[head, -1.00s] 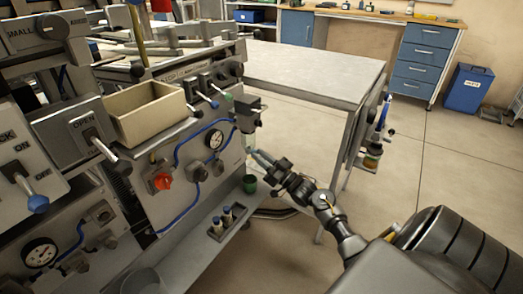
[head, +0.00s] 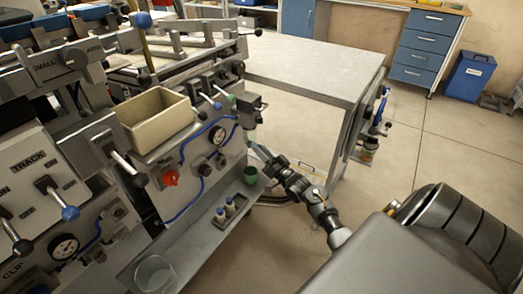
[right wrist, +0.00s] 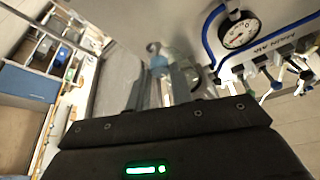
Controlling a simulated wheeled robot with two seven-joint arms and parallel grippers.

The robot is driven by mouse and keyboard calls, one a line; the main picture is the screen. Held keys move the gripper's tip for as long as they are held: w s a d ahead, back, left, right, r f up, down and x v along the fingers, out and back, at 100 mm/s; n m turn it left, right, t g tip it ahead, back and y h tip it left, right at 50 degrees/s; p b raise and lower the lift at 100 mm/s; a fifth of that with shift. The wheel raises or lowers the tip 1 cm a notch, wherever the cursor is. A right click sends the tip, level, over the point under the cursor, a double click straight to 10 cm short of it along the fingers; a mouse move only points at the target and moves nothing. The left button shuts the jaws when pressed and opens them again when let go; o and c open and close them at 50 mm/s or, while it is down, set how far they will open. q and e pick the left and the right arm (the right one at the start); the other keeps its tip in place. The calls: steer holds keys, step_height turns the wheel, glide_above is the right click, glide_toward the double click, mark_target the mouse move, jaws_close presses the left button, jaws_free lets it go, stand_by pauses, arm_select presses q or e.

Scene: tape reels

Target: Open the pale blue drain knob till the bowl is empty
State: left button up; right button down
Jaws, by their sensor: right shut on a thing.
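The pale blue drain knob (right wrist: 159,62) shows in the right wrist view at the tips of my right gripper (right wrist: 163,78). The gripper's fingers are shut on it. The clear bowl (right wrist: 181,62) is just beside the knob, partly hidden by the fingers; I cannot tell how much liquid is in it. In the head view the bowl (head: 252,134) hangs under a dark unit at the machine's right end. My right gripper (head: 262,154) reaches up to its lower end from the lower right; the knob is too small to make out there. My left gripper is out of view.
A green cup (head: 250,174) stands on the machine's lower ledge below the bowl. A small holder with bottles (head: 229,208) and a clear beaker (head: 155,274) are nearer. A pressure gauge (head: 218,134) is left of the bowl. A grey table (head: 310,68) stands behind.

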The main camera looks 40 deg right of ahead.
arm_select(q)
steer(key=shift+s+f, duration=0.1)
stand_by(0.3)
arm_select(e)
steer(key=c, duration=1.2)
jaws_free()
steer(key=shift+c, duration=0.2)
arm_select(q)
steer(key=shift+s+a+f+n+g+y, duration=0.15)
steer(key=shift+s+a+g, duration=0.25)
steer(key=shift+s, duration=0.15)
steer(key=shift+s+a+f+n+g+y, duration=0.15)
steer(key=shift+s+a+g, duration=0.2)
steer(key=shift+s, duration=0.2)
arm_select(e)
steer(key=v, duration=1)
steer(key=shift+s+f, duration=0.2)
steer(key=shift+s, duration=0.2)
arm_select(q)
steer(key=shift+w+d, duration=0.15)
